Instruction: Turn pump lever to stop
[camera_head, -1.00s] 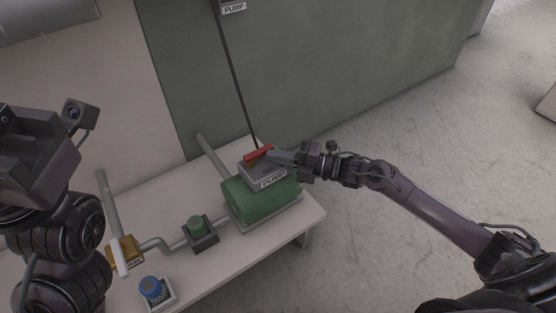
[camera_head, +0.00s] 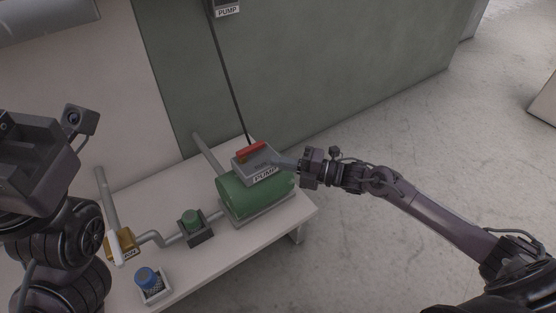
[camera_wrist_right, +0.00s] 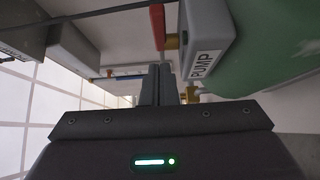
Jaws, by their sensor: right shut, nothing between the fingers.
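The pump lever (camera_head: 251,150) is a red bar on top of the grey box labelled PUMP (camera_head: 262,173), which sits on the green pump body (camera_head: 255,197). It also shows as a red bar (camera_wrist_right: 157,27) in the right wrist view. My right gripper (camera_head: 284,161) is shut and empty, just right of the box. I cannot tell whether its fingertips touch the box or lever.
The pump stands on a white table (camera_head: 205,255). A green-capped fitting (camera_head: 192,222), a yellow valve with a white handle (camera_head: 122,245) and a blue-capped container (camera_head: 149,280) stand left of it. A dark cable (camera_head: 232,85) rises from the box along the green wall.

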